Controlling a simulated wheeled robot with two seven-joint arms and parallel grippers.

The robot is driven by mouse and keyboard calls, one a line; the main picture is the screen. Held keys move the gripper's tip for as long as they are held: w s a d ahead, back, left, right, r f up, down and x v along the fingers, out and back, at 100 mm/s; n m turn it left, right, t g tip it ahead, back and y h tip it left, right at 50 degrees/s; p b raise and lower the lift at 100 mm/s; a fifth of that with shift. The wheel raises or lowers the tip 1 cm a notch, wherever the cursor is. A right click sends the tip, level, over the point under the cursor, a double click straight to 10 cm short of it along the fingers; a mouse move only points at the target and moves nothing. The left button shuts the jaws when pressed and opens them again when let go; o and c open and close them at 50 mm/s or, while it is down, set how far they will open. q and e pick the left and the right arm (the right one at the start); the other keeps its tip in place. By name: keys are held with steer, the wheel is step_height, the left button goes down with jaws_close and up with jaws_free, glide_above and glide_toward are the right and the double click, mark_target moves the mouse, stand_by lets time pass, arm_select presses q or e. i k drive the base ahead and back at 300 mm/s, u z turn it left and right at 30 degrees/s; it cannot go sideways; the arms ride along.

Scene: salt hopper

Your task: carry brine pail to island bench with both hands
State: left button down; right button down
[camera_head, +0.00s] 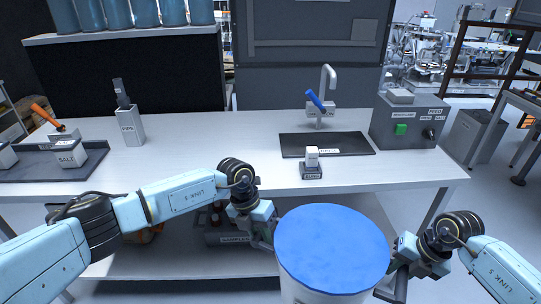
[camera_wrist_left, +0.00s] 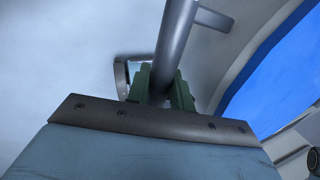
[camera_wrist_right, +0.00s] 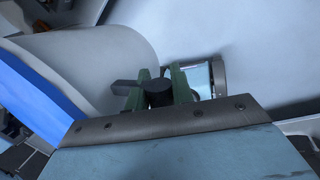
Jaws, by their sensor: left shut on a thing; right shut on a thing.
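The brine pail is a white round pail with a flat blue top (camera_head: 332,248), in front of the white bench in the head view. I cannot tell if the blue is a lid or liquid. The top looks about level. My left gripper (camera_head: 272,236) is at the pail's left side, its green fingers shut on a dark grey handle bar (camera_wrist_left: 176,45). My right gripper (camera_head: 392,268) is at the right side, shut on a dark handle (camera_wrist_right: 158,93). The pail's underside is out of view, so its support is hidden.
The white bench top (camera_head: 225,150) lies ahead, with a dark mat (camera_head: 350,146), a tap (camera_head: 326,95), a small labelled block (camera_head: 312,165) near the front edge, a grey control box (camera_head: 410,122) and a salt tray (camera_head: 30,170). A labelled crate (camera_head: 228,234) sits on the lower shelf.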

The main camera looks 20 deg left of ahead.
mark_target(218, 161)
steer(key=u, duration=0.9)
